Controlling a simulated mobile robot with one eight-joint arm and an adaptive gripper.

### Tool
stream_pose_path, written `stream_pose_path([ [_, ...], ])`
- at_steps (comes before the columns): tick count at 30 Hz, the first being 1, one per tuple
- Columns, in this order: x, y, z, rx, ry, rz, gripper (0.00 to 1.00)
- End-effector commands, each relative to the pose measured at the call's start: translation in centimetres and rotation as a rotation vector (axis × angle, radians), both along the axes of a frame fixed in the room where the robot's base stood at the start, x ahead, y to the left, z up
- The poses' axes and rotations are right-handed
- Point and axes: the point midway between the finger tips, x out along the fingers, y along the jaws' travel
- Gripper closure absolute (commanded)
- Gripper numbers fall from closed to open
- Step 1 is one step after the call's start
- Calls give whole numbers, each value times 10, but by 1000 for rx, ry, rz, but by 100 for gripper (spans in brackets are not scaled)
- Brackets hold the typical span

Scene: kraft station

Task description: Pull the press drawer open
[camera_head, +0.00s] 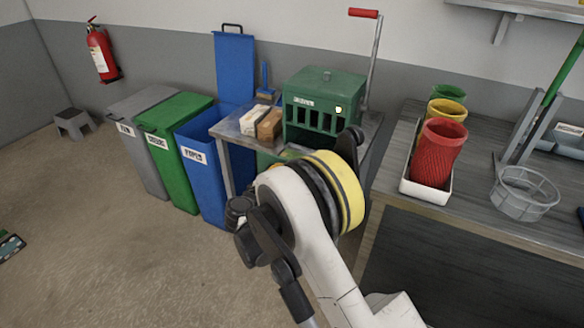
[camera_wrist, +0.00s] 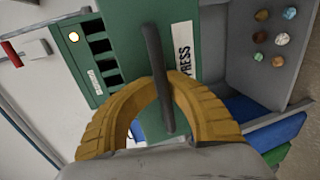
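The green press (camera_head: 323,105) stands on a grey table in the head view, with a slotted upper front. In the wrist view its slotted panel (camera_wrist: 98,62) is at left, and the green drawer front with a white PRESS label (camera_wrist: 184,55) is at the centre. A dark bar handle (camera_wrist: 153,48) crosses in front of the drawer front. My gripper (camera_wrist: 163,84) has its yellow fingers arched inward, their tips meeting at the handle, one on each side of it. It appears shut on the handle. In the head view my arm hides the gripper and drawer handle.
A red-handled lever (camera_head: 364,13) rises at the press's right. Blue (camera_head: 205,165), green (camera_head: 177,150) and grey bins (camera_head: 143,130) stand left. A workbench (camera_head: 480,215) with coloured cups is at right. Several coloured lumps (camera_wrist: 280,37) lie on a grey surface beyond the drawer front.

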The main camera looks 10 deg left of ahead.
Motion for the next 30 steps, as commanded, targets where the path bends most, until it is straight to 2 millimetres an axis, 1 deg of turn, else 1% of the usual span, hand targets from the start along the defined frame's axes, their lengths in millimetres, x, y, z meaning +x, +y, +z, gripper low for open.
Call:
stream_pose_path([
  [8, 3, -2, 2, -4, -3, -3, 66],
  [14, 0, -1, 2, -3, -2, -2, 66],
  [17, -11, 4, 5, -3, -2, 1, 66],
  [27, -79, 28, 20, -3, -3, -1, 66],
  [30, -94, 33, 23, -4, -4, -1, 66],
])
